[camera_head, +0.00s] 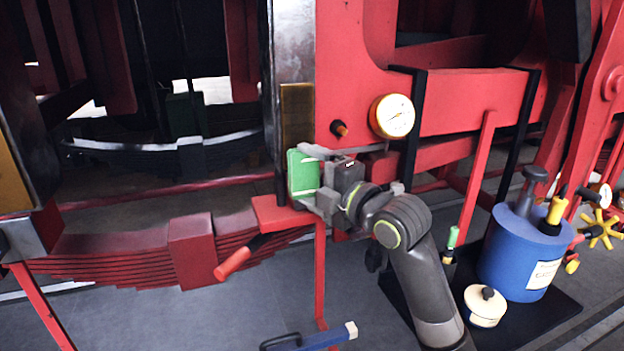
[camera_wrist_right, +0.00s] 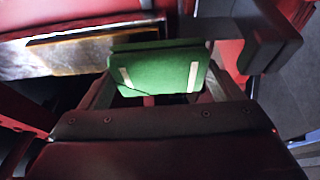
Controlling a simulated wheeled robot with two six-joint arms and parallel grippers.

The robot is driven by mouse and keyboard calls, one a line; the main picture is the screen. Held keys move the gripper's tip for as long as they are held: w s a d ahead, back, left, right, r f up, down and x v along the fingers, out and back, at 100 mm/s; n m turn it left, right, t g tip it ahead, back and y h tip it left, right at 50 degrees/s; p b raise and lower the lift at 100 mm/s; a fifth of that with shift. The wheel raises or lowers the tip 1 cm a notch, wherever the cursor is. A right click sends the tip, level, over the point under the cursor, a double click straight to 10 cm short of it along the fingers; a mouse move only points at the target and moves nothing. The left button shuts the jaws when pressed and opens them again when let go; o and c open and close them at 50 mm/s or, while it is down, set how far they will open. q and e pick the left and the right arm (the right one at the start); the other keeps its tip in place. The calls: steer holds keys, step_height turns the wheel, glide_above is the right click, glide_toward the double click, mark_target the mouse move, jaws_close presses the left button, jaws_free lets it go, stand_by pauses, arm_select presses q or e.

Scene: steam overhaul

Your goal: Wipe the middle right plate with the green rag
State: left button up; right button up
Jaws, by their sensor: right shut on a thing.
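My right gripper (camera_head: 309,174) is shut on the green rag (camera_head: 300,170), a flat folded pad with pale stripes. In the right wrist view the rag (camera_wrist_right: 158,70) sits between the two fingers. I cannot tell whether rag and plate touch. My left gripper is not in view.
A red-handled tool (camera_head: 233,263) sticks out below the rag, near a red ledge. A round gauge (camera_head: 392,116) is to the right. A blue can (camera_head: 522,252) and a small cream pot (camera_head: 484,306) stand on a black mat. Another yellowish plate (camera_head: 12,183) is at the far left.

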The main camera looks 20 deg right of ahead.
steer(key=shift+w, duration=0.7)
steer(key=shift+r, duration=0.15)
step_height(320, 180, up, 4)
steer(key=p, duration=0.2)
steer(key=shift+s+p, duration=0.15)
steer(key=shift+p, duration=0.25)
steer(key=shift+r+p, duration=1)
steer(key=shift+r, duration=0.2)
steer(key=shift+r+p, duration=3.3)
steer(key=shift+r, duration=1.25)
steer(key=shift+f+b, duration=6.5)
steer(key=shift+f, duration=1.45)
steer(key=shift+r, duration=0.1)
